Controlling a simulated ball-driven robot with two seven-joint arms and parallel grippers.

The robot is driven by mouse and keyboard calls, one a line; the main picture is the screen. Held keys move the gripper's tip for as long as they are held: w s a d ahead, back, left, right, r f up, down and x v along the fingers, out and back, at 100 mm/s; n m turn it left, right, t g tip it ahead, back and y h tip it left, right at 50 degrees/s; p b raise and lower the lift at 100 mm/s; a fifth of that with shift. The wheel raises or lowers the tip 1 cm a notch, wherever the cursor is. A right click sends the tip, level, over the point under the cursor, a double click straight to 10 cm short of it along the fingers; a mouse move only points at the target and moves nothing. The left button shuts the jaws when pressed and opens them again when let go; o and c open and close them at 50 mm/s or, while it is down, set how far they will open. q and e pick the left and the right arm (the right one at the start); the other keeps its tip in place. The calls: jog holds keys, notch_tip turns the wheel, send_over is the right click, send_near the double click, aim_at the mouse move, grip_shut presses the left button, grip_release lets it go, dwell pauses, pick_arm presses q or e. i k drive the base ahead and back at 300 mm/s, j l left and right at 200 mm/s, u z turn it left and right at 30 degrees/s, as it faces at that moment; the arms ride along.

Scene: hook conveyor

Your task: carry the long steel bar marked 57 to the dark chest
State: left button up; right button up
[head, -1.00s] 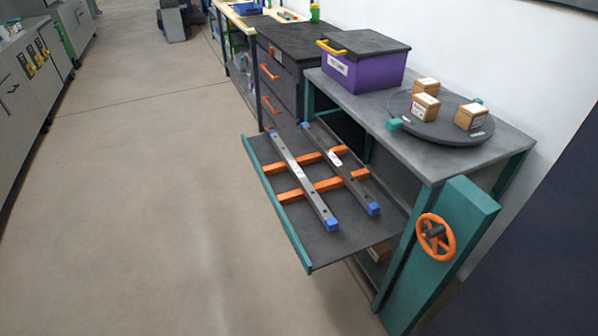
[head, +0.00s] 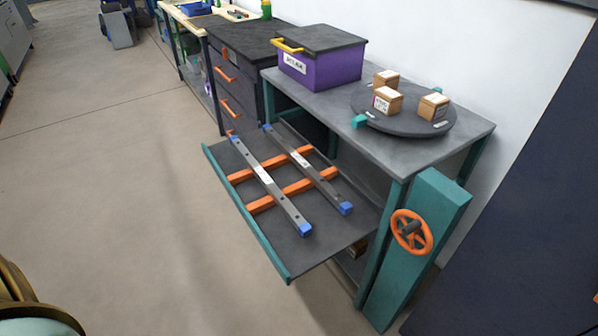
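Two long steel bars with blue end caps lie side by side across orange supports on a pulled-out dark shelf. The left bar (head: 276,190) and the right bar (head: 318,181) each have a small white label. The labels are too small to read, so I cannot tell which is marked 57. A dark chest of drawers (head: 221,92) with orange handles stands behind the shelf, beside the grey workbench. Neither of my grippers is in view.
The shelf (head: 290,256) has a teal front edge. The bench (head: 310,102) holds a purple box (head: 322,66) and a round turntable (head: 403,124) with three small cartons. An orange handwheel (head: 411,231) is on the teal post. Floor (head: 120,190) left of the shelf is clear.

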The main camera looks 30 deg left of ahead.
aim_at(244, 37)
jog(key=i+j+z, duration=0.1)
jog(key=j+z, duration=0.35)
jog(key=j, duration=0.45)
jog(key=j+z, duration=0.4)
jog(key=j, duration=0.5)
jog(key=k, duration=0.05)
